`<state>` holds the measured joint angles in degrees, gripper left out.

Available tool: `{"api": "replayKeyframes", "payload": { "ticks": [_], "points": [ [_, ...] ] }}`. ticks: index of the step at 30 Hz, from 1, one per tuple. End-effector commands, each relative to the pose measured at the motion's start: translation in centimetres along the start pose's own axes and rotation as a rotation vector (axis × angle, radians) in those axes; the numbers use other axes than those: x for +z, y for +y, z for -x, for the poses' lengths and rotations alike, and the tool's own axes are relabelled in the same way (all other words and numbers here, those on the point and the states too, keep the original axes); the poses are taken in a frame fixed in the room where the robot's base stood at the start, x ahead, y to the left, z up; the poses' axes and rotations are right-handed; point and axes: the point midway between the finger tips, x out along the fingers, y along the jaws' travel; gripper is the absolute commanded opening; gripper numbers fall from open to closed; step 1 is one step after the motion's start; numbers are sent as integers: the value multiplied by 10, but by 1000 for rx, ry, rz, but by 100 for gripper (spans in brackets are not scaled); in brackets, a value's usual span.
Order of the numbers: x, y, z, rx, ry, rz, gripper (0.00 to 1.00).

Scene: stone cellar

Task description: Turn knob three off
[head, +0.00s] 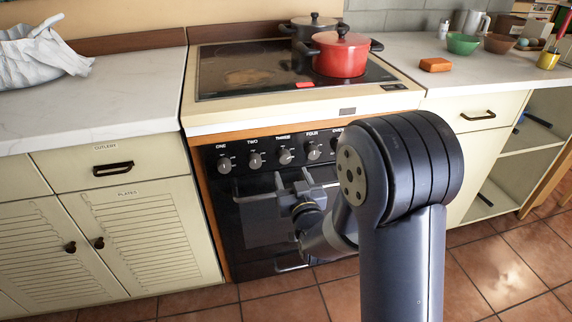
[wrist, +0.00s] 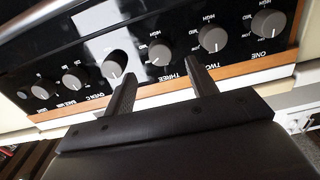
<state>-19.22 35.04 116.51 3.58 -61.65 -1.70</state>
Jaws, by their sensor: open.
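Knob three (head: 286,157) is a round grey knob on the black front panel of the stove, under the label THREE. In the wrist view, which is upside down, knob three (wrist: 160,53) shows between and beyond my two fingertips. Its pointer mark is too small to read surely. My gripper (wrist: 159,58) is open and empty, its fingers pointing toward the panel, one on each side of the knob in the picture. I cannot tell whether they reach it. In the head view my gripper (head: 293,177) is just below knob three, partly hidden by my arm.
Knob two (head: 255,160) and knob four (head: 314,150) stand close on either side. The oven handle (head: 250,198) runs below the panel. A red pot (head: 340,57) and a dark pot (head: 305,27) stand on the hob above.

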Motion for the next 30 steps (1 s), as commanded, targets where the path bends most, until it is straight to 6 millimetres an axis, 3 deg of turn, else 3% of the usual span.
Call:
{"api": "replayKeyframes", "payload": {
  "ticks": [6,12,24,30],
  "points": [
    [0,0,-37,0,1,0,55],
    [0,0,-56,0,-1,0,55],
    [0,0,-62,0,-1,0,54],
    [0,0,-62,0,-1,0,37]
  ]
}}
